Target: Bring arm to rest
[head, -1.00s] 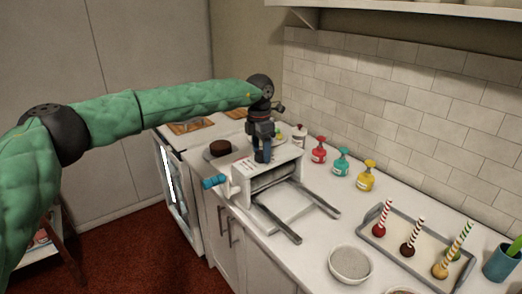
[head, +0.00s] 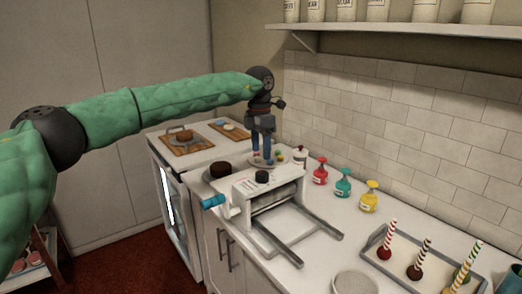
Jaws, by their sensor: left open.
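My left gripper (head: 262,160) is open and empty, pointing down at the end of the green-sleeved left arm (head: 160,100). In the picture its fingertips show just above and behind the black knob (head: 262,176) on top of the white machine (head: 240,190). They look apart from the knob. The fingers overlap the view of a small plate (head: 256,162) with coloured pieces behind the machine. My right gripper is not in view.
The machine has a blue handle (head: 214,201) and two grey rails (head: 315,222). A dark cake (head: 220,168) stands to its left. Red (head: 320,172), teal (head: 343,184) and yellow (head: 369,198) bottles line the wall. A tray (head: 372,241) with striped sticks is at right. A shelf (head: 420,35) hangs above.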

